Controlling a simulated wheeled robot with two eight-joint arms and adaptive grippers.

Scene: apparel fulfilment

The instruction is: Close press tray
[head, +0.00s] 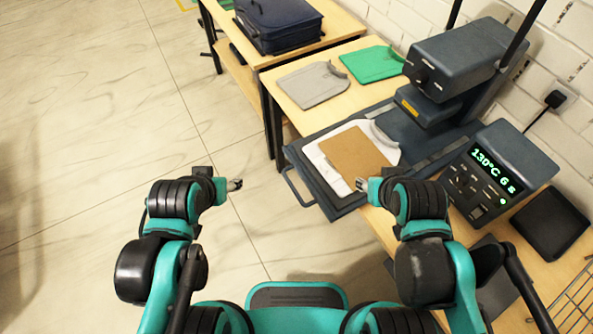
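The press tray (331,206) is a dark slab slid out from the heat press (437,78) toward the table's front edge. Its looped handle (291,186) sticks out past the edge on the left. A white garment (322,165) lies flat on the tray with a brown rectangular sheet (354,158) on top of it. My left gripper (238,184) is over the floor, left of the handle and apart from it. My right gripper (361,184) is at the tray's near side, over or close to the sheet's lower edge. Its fingers are too small to read, as are the left's.
A control box (497,172) reading 130°C stands right of the tray, with a black pad (550,222) beyond it. Grey (312,84) and green (372,64) folded shirts lie behind the tray. A navy case (278,22) sits on the far table. The floor at left is clear.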

